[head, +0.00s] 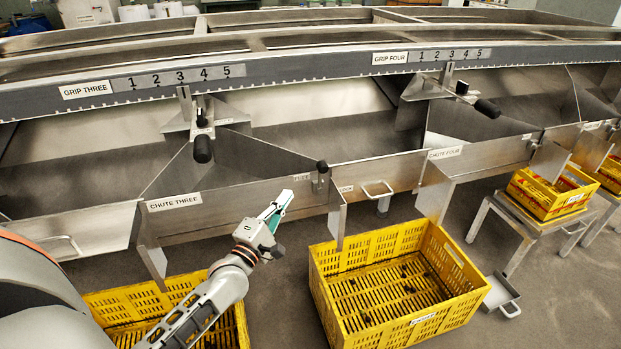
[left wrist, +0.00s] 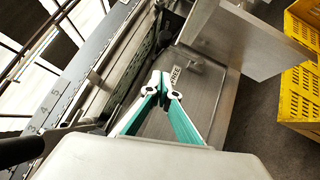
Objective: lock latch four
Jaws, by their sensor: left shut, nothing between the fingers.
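A latch with a dark round knob (head: 321,166) stands on the front rail between a FREE label (head: 302,177) and a LOCK label (head: 345,189). Its knob is upright; no number on it is readable. Another small latch (head: 533,140) shows at the right end of the chute four panel, too small to read its position. My left gripper (head: 284,202) is shut and empty, in front of the rail, below and left of the nearer knob. In the left wrist view its fingertips (left wrist: 162,80) meet just before the FREE label (left wrist: 175,76). My right gripper is not in view.
A yellow crate (head: 318,290) stands on the floor right of my left gripper; another (head: 110,298) is partly behind my arm. Metal side plates (head: 337,212) jut out from the chutes. A CHUTE FOUR label (head: 444,153) marks the panel to the right.

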